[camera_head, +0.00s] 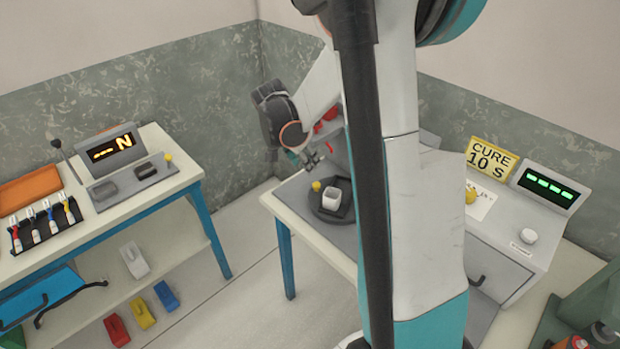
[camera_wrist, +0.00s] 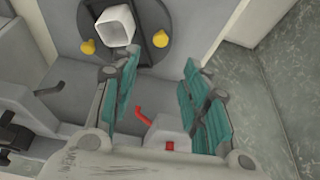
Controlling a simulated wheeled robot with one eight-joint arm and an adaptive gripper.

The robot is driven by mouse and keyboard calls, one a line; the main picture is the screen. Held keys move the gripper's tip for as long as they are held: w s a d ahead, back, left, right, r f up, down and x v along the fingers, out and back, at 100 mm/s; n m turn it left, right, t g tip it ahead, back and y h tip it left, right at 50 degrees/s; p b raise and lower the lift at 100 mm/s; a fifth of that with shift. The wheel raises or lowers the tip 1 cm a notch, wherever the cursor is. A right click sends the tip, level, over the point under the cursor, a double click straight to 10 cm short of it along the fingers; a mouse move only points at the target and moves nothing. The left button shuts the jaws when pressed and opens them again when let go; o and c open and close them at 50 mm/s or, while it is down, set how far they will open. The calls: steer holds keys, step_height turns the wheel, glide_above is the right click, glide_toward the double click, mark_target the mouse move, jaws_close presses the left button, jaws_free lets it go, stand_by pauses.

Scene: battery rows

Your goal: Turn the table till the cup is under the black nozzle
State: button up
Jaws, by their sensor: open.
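The dark round table (camera_head: 320,212) stands on a bench partly behind my arm. It also shows at the top of the wrist view (camera_wrist: 166,18). A white square cup (camera_head: 332,198) sits upright on it; it appears in the wrist view too (camera_wrist: 115,25). A yellow knob (camera_head: 316,187) is on the table's rim; the wrist view shows two such knobs, left (camera_wrist: 88,47) and right (camera_wrist: 160,40) of the cup. My gripper (camera_head: 311,158) is open and empty above and behind the table; its teal fingers show in the wrist view (camera_wrist: 158,75). I cannot make out the black nozzle.
Red levers (camera_wrist: 143,117) on a pale block lie below the open fingers in the wrist view. A CURE 10 S sign (camera_head: 492,159) and green display (camera_head: 548,188) stand on the right bench.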

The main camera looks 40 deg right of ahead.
mark_target(316, 184)
steer(key=b+x, duration=0.4)
steer(key=x, duration=0.9)
steer(key=shift+w, duration=0.1)
steer(key=shift+c, duration=0.2)
jaws_close()
